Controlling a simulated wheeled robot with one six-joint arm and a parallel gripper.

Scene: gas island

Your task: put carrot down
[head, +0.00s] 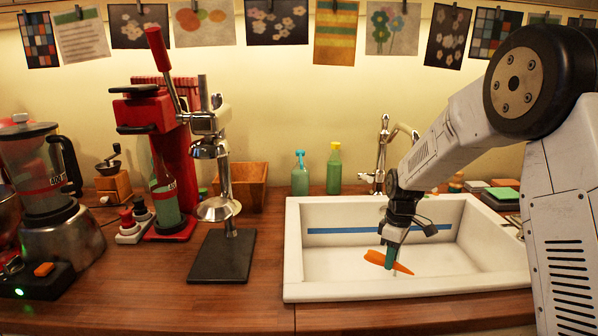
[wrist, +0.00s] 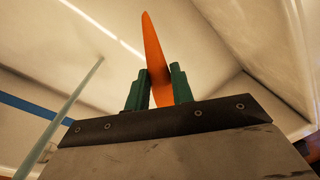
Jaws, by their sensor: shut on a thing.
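My gripper (head: 392,255) is inside the white sink (head: 292,262) in the head view, pointing down. Its green fingers are shut on an orange carrot (head: 377,258). The carrot lies across the fingers, its tapered end toward the lower right. In the wrist view the carrot (wrist: 154,52) stands out between the two green fingertips (wrist: 157,88), with pale sink walls around it. I cannot tell whether the carrot touches the sink floor.
A metal faucet (head: 382,150) stands behind the sink. A green bottle (head: 334,170) and a pump bottle (head: 300,175) stand at its back left. A press (head: 216,180) stands left of the sink. The wooden counter (head: 262,300) is bare at the sink's front left.

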